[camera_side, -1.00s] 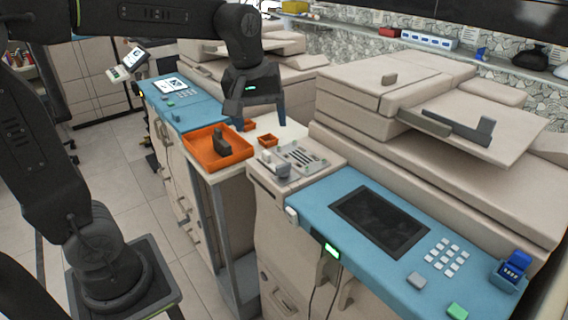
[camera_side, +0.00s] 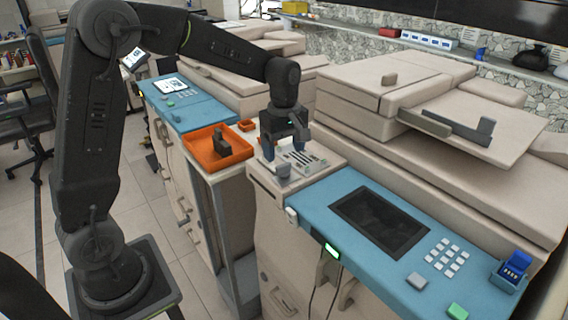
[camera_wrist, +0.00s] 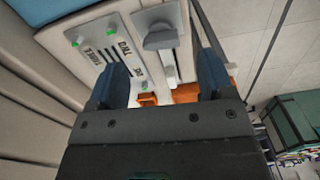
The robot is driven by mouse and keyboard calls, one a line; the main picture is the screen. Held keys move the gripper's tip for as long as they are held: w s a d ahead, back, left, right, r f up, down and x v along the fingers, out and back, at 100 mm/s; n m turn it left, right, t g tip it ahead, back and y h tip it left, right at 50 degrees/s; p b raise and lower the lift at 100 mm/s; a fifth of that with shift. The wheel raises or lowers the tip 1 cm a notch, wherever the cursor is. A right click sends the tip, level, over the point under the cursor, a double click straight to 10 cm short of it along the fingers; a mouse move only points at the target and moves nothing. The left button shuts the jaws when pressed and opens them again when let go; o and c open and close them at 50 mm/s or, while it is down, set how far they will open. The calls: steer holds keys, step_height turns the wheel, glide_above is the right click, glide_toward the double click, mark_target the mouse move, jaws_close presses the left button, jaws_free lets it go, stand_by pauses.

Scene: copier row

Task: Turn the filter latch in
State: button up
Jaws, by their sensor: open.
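A pale control panel (camera_side: 318,176) is set in the near copier's left end. In the wrist view the panel (camera_wrist: 110,22) carries slots, printed labels and small green tabs. A grey lever-like piece (camera_wrist: 160,38) on a pale mount there looks like the filter latch; its small grey form also shows in the side view (camera_side: 283,170). My gripper (camera_side: 285,148) is open and empty, pointing down over the panel's far part. In the wrist view its blue fingers (camera_wrist: 164,78) are spread, with the grey piece ahead of them, apart from both.
An orange tray (camera_side: 236,154) with a dark object stands left of my gripper, with a small orange box (camera_side: 246,125) behind it. The blue console (camera_side: 325,195) with a dark screen lies to the right. The copier's raised body (camera_side: 385,125) stands behind the panel.

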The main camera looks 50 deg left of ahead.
mark_target(284, 164)
step_height(284, 164, down, 5)
steer(key=shift+r, duration=0.1)
stand_by(0.3)
